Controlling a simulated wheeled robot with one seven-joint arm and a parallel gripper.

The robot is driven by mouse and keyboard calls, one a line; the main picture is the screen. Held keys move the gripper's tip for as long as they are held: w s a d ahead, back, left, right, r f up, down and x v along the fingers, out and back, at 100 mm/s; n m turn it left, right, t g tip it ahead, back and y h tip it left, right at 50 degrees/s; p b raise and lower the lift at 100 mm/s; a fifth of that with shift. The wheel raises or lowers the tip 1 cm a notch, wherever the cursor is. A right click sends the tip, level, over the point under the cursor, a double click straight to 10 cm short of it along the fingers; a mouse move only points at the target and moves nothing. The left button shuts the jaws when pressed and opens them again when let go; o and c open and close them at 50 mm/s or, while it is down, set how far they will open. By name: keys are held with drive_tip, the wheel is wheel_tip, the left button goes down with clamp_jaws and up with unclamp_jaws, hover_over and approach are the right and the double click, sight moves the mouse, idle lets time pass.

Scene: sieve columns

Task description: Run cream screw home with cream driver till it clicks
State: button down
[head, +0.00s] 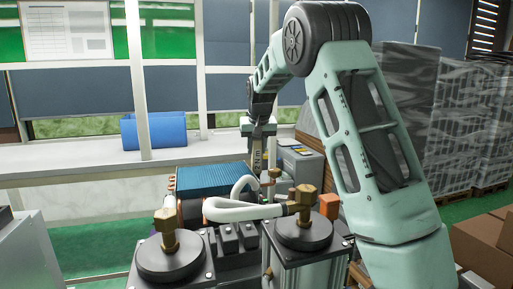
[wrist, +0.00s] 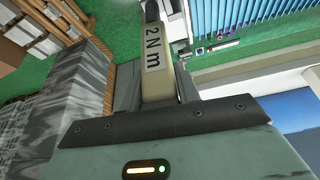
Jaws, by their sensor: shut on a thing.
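My gripper (head: 258,130) is shut on the cream driver (head: 257,160), which is marked "2 N m". In the wrist view the driver (wrist: 157,72) sits between the two fingers of my gripper (wrist: 156,88), its dark end pointing away from the palm. In the head view the driver hangs upright behind the brass fittings, near the white hose and a grey box. Its tip is cut off in the wrist view and too small to make out in the head view. I cannot make out the cream screw in either view.
Two dark-capped columns, left (head: 170,258) and right (head: 303,232), carry brass fittings in front. A white hose (head: 243,210) and a blue ribbed block (head: 212,180) stand close to the driver. A blue bin (head: 153,131) is on the sill. Wrapped pallets (head: 465,120) stand at right.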

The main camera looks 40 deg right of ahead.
idle(0.4)
drive_tip(key=shift+r+p, duration=2.05)
drive_tip(key=shift+r, duration=0.5)
